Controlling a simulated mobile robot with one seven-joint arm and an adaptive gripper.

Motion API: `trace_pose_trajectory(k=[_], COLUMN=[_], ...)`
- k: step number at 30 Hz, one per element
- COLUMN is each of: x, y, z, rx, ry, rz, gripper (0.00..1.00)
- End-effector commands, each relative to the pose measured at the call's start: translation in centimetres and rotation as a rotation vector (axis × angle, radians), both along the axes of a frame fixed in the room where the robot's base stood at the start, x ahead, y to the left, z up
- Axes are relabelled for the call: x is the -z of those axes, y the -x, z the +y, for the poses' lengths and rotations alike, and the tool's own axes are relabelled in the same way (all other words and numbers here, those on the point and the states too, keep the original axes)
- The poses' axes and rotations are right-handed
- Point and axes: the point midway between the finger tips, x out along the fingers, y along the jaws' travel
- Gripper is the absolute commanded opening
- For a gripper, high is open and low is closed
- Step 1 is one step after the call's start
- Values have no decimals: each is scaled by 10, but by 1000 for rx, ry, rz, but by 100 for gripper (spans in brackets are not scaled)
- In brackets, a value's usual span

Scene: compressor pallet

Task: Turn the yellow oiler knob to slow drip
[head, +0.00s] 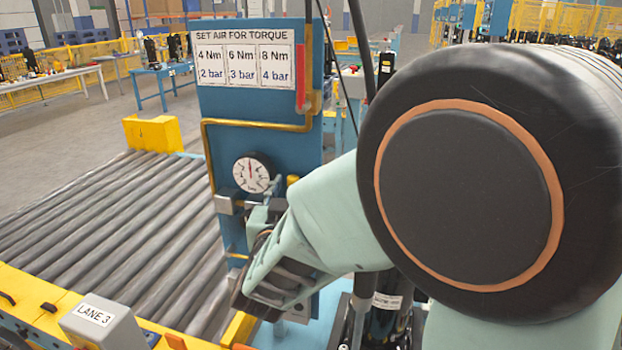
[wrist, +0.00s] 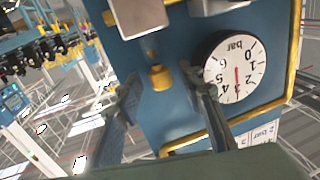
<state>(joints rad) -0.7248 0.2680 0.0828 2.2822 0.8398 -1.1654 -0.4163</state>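The yellow oiler knob (wrist: 160,77) is a small rounded knob on the blue panel (wrist: 185,130), in the middle of the wrist view. A small yellow piece that looks like it shows right of the gauge in the head view (head: 292,180). My gripper (wrist: 160,75) is open, with one finger on each side of the knob and gaps showing between. Whether a fingertip touches it I cannot tell. In the head view my gripper (head: 262,222) is in front of the panel, below the gauge, partly hidden by my arm. No drip marking on the knob is readable.
The round bar gauge (head: 252,173) is beside the knob; its needle is near 3 in the wrist view (wrist: 236,68). A grey metal block (wrist: 138,14) sits close to the knob. A torque chart (head: 243,65) and brass pipe (head: 257,125) are above. A roller conveyor (head: 110,220) lies left.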

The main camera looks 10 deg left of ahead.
Motion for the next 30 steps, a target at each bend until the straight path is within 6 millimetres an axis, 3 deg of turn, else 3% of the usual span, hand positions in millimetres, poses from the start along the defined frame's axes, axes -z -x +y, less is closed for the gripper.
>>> trace_pose_trajectory(k=[1,10,17,30], x=[0,0,0,-2], y=[0,0,0,-2], z=[0,0,2,8], rx=[0,0,20,287], ry=[0,0,-3,-3], rz=[0,0,-1,-3], gripper=[32,0,0,0])
